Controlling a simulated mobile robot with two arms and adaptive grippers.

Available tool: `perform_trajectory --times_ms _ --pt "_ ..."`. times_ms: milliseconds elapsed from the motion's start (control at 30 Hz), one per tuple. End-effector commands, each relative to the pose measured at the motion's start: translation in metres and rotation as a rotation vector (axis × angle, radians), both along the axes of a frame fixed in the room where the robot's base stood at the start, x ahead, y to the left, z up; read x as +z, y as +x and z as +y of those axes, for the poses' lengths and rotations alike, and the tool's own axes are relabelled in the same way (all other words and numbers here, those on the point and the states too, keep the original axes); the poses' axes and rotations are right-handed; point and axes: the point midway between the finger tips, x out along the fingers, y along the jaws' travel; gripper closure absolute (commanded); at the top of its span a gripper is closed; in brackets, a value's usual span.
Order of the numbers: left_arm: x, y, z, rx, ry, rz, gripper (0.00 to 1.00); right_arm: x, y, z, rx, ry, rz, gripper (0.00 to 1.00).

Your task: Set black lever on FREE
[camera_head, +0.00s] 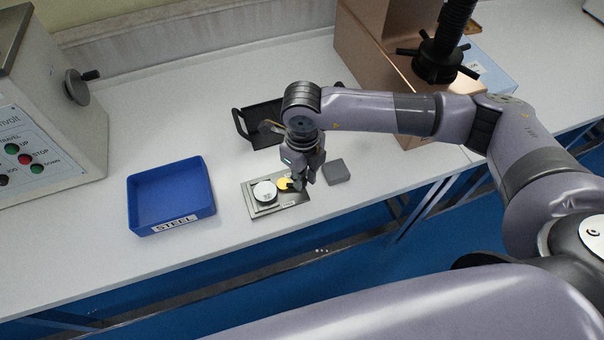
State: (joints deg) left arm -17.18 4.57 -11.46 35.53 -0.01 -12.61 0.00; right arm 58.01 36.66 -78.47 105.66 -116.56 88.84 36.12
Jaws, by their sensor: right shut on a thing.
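A flat metal plate (258,209) lies near the front edge of the table. It carries a round white dial (265,191) and a small yellow disc (284,183) beside it. My right gripper (297,184) points down over the right end of the plate, next to the yellow disc. It is shut on a small dark part there, which may be the black lever; the fingers mostly hide it. I cannot read any FREE marking or tell the lever's position. My left gripper is not in view.
A blue tray (146,191) labelled STEEL stands left of the plate. A grey block (336,172) lies right of my gripper, and a black tray (262,113) is behind. A machine with a knob (45,125) stands left; a copper-coloured machine (365,55) stands at the back right.

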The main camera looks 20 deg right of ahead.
Motion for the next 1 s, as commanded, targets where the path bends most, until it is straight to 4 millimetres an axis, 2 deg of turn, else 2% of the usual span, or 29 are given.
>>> perform_trajectory --times_ms 200,600,1000 --pt "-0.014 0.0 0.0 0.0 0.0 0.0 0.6 -0.002 -0.007 0.004 -0.206 0.001 -0.003 1.0" --pt "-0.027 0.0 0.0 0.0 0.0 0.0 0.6 -0.001 -0.017 0.013 -0.539 0.002 -0.001 1.0" --pt "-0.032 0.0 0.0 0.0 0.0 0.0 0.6 0.0 -0.02 0.018 -0.704 0.001 -0.002 1.0"
